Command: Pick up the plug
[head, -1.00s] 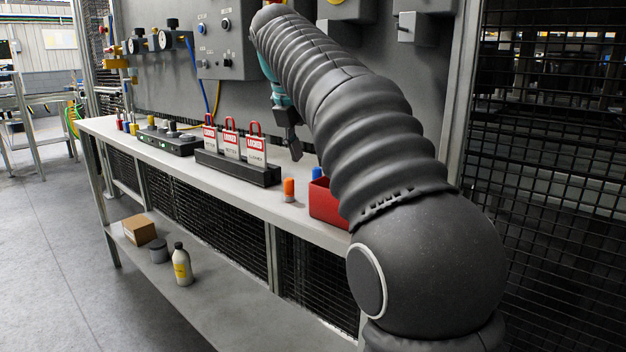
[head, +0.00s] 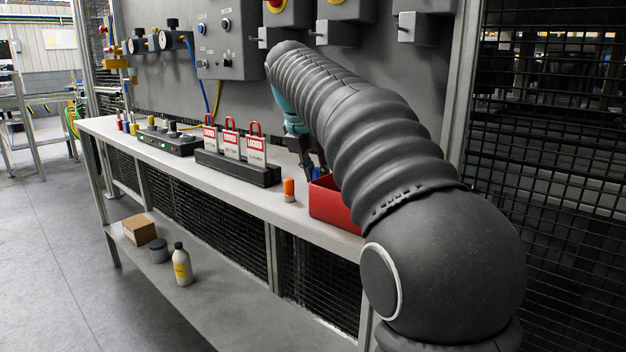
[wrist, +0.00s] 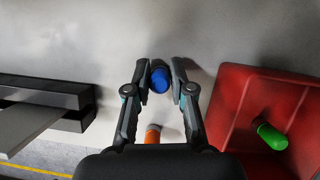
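The blue plug (wrist: 160,80) stands upright between the two fingertips of my gripper (wrist: 161,78) in the wrist view. The fingers are apart, one on each side of it, and I see no clear grip on it. In the head view the blue plug (head: 316,173) is partly hidden by my gripper (head: 311,162). An orange plug (head: 289,189) stands on the bench to its left; it also shows in the wrist view (wrist: 153,134), partly hidden by my gripper. A green plug (wrist: 271,136) lies inside the red bin.
The red bin (head: 330,205) sits close to the right of the blue plug. A dark rack with red padlocks (head: 236,167) stands to the left on the grey bench (head: 210,185). The panel wall (head: 250,110) rises behind the bench.

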